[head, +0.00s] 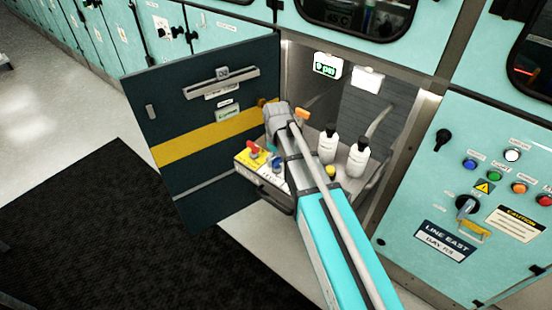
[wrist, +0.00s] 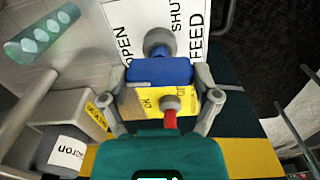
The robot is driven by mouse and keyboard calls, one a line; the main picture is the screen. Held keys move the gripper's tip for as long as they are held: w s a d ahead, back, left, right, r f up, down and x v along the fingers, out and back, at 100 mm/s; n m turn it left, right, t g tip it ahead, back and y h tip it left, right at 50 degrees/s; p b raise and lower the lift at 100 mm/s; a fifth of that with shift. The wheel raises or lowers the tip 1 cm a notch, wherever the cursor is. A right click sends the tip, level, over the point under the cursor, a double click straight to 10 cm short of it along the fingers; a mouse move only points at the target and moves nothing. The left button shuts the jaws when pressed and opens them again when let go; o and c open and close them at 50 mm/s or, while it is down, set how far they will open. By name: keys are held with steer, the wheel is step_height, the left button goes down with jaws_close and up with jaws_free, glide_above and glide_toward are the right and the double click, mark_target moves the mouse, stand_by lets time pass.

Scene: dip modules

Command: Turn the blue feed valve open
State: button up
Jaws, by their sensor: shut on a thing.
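The blue feed valve (wrist: 158,70) has a blue block handle on a grey round stem, on a white plate (wrist: 128,22) marked OPEN, SHUT and FEED. In the wrist view my gripper (wrist: 161,76) has one finger at each end of the blue handle and is shut on it. The handle lies across the picture, between the fingers. The plate's words run up the picture, with OPEN on the left and SHUT and FEED on the right. In the head view a little blue (head: 277,162) shows beside my arm, which hides most of the grip.
A red-handled valve (wrist: 170,119) on a yellow plate (wrist: 135,101) sits close beside the blue one. White bottles (head: 328,146) stand behind in the bay. A green display (head: 325,66) reads what looks like 0 psi. The dark door (head: 190,115) stands open on the left.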

steer(key=shift+n, duration=0.6)
steer(key=o, duration=1)
steer(key=shift+c, duration=0.2)
